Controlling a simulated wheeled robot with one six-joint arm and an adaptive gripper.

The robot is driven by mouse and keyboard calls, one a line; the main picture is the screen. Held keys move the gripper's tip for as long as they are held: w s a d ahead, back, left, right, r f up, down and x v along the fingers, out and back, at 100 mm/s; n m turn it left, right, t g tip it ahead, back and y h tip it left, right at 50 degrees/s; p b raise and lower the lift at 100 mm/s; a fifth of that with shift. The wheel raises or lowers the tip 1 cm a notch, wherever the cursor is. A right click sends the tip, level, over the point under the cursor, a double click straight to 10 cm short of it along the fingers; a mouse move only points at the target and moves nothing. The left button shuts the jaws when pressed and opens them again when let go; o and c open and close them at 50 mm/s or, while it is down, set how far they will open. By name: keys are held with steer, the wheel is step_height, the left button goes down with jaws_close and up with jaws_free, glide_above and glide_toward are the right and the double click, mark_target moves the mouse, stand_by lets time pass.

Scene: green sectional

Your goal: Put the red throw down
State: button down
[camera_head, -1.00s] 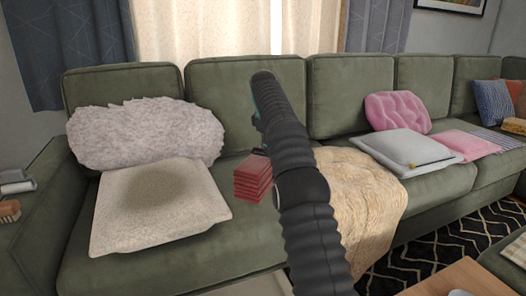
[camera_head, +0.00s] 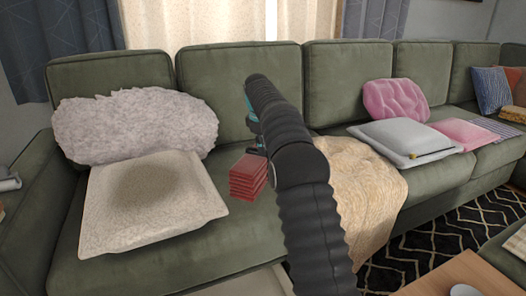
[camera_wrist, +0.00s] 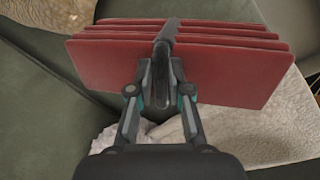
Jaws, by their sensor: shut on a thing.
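The red throw (camera_head: 248,177) is a folded stack of several flat layers. In the head view it is at the sofa seat, right of the cream pillow, partly hidden behind my arm. In the wrist view the red throw (camera_wrist: 110,60) spans the upper middle. My gripper (camera_wrist: 167,40) is shut on it, with its fingers at the middle of the stack. In the head view the gripper is mostly hidden by my arm. I cannot tell whether the throw touches the seat.
A cream pillow (camera_head: 150,200) and a fluffy grey cushion (camera_head: 135,130) are on the left of the green sofa (camera_head: 240,85). A beige blanket (camera_head: 365,190) drapes over the seat to the right. A grey pillow (camera_head: 402,143) and a pink cushion (camera_head: 396,100) are farther right.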

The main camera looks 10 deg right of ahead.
mark_target(263, 161)
steer(key=shift+f, duration=2.95)
steer(key=shift+f+b, duration=0.75)
steer(key=shift+f, duration=0.75)
steer(key=c, duration=1)
jaws_free()
